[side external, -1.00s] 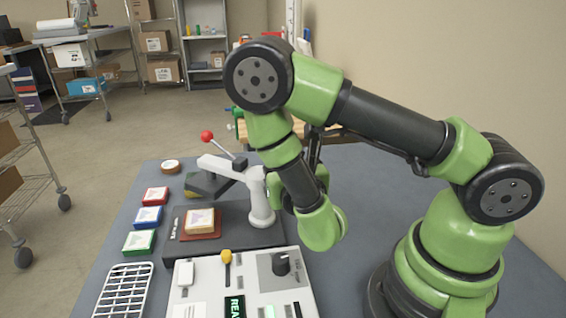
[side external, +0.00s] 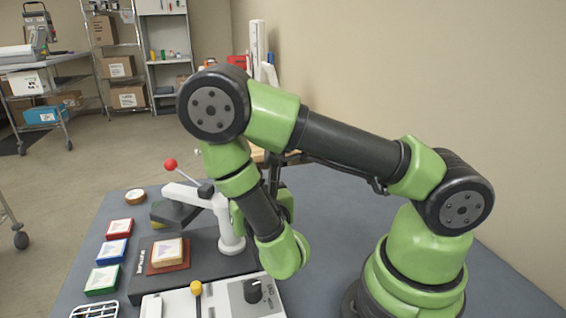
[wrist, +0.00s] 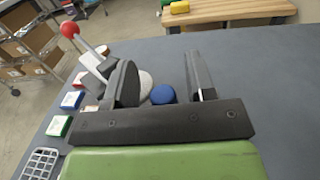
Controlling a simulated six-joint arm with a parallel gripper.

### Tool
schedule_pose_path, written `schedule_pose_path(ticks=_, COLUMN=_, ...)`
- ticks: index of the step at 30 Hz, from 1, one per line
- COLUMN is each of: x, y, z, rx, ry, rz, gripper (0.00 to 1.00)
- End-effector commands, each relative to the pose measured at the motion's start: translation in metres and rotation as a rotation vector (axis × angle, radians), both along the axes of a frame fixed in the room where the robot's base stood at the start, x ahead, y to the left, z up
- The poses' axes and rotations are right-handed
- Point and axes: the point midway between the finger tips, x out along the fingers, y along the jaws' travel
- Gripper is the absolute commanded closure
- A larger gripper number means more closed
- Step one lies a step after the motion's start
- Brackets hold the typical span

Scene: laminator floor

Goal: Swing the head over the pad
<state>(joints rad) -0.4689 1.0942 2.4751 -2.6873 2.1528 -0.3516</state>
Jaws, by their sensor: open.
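In the side view, the press's dark head (side external: 178,214) hangs from a white swing arm (side external: 200,199) on a white post (side external: 231,232). A lever with a red knob (side external: 170,165) rises from it. The head stands to the far side of the red pad (side external: 153,268), not over it. A pale framed block (side external: 168,250) lies on the pad. In the wrist view, my gripper (wrist: 160,80) is open and empty, with its two dark fingers apart. The red knob (wrist: 69,30) and lever are left of the left finger. My fingers are hidden in the side view.
Red, blue and green framed blocks (side external: 112,252) line the left of the table. A control panel (side external: 220,300) with a yellow lever and black dial is in front. In the wrist view, a blue disc (wrist: 162,95) shows between the fingers; the right tabletop (wrist: 260,80) is clear.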

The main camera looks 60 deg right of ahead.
Motion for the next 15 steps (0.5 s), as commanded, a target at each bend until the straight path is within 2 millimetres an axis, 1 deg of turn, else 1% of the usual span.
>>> schedule_pose_path(ticks=8, x=-0.001, y=0.01, z=0.0, rx=0.005, ry=-0.006, rz=-0.177, gripper=0.5)
schedule_pose_path(ticks=15, x=-0.002, y=0.02, z=0.0, rx=0.009, ry=-0.007, rz=-0.41, gripper=0.5)
